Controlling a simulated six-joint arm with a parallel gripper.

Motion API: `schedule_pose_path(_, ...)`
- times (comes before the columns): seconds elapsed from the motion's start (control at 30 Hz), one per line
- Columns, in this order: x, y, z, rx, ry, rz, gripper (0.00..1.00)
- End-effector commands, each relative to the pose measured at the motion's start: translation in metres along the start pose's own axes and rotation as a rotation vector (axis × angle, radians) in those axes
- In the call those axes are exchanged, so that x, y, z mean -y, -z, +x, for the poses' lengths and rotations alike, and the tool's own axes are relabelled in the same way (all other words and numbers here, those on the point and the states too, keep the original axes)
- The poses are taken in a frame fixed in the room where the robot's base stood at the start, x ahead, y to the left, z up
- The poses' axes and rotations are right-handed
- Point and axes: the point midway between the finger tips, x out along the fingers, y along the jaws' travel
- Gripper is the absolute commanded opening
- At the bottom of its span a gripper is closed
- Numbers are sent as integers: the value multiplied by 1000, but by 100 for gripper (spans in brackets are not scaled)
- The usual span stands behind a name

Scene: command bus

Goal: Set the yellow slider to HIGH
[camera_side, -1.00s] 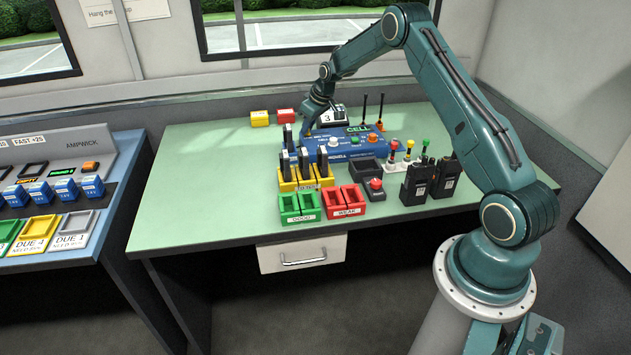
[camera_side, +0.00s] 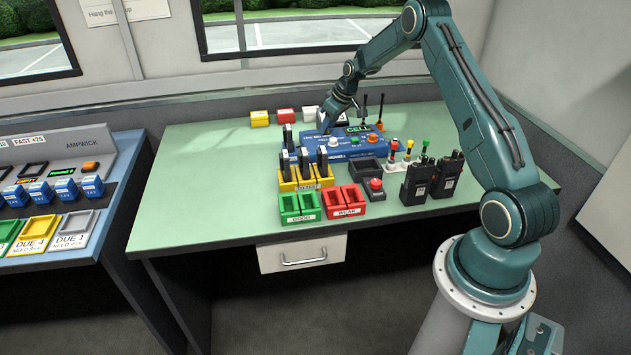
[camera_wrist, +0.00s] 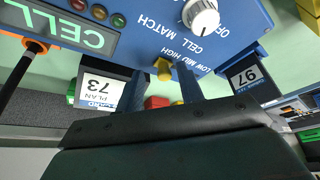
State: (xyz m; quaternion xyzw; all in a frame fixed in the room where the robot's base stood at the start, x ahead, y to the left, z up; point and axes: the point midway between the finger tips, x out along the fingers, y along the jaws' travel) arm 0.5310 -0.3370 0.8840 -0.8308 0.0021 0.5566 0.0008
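The yellow slider (camera_wrist: 163,68) shows in the wrist view on the edge of the blue panel (camera_wrist: 235,25). It sits beside the left end of the LOW MID HIGH lettering, which reads upside down, so it appears nearest HIGH. My gripper (camera_wrist: 158,74) has its two fingers apart, one on each side of the slider; I cannot tell whether either touches it. In the side view my gripper (camera_side: 325,129) is down at the left part of the blue panel (camera_side: 345,151). The slider is hard to make out there.
A white knob (camera_wrist: 201,17) and the green CELL display (camera_wrist: 75,30) are close by on the panel. Blocks marked 73 (camera_wrist: 100,88) and 97 (camera_wrist: 250,75) flank the fingers. Yellow, red and green bins, radios (camera_side: 419,181) and a red button (camera_side: 376,184) stand in front.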

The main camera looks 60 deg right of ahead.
Motion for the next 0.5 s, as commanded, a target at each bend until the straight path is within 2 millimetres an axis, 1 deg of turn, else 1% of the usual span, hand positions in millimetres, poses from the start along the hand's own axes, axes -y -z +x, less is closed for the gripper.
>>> schedule_pose_path(0.3, 2, 1, 0, -2, 2, -3, 37)
schedule_pose_path(0.5, 1, 2, -9, -3, 1, -3, 37)
